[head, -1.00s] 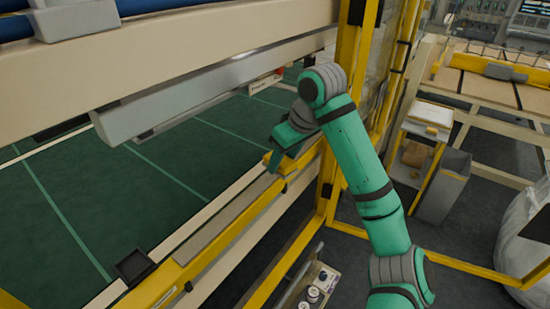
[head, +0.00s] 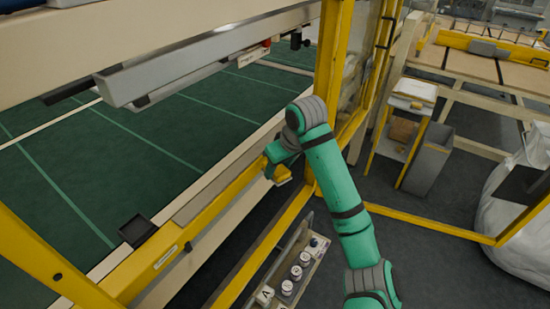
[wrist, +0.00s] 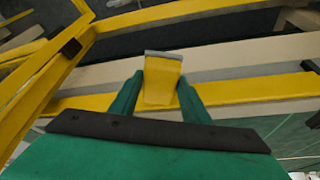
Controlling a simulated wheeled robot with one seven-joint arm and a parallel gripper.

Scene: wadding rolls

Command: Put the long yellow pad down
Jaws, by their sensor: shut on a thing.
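The long yellow pad (wrist: 162,82) stands between the two fingers of my gripper (wrist: 157,97) in the wrist view, with a grey edge at its far end. My gripper is shut on it. In the head view only a short yellow end of the pad (head: 282,175) shows below my green gripper (head: 273,172); my gripper and wrist hide the rest. The pad is held beside the yellow rail (head: 212,210) along the green table (head: 110,150). I cannot tell whether it touches the rail.
A yellow post (head: 332,90) stands close behind my arm. A grey beam (head: 190,62) hangs over the table. A small black tray (head: 137,230) sits at the table edge. A control box with several knobs (head: 290,270) is below. A grey bin (head: 427,160) stands at right.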

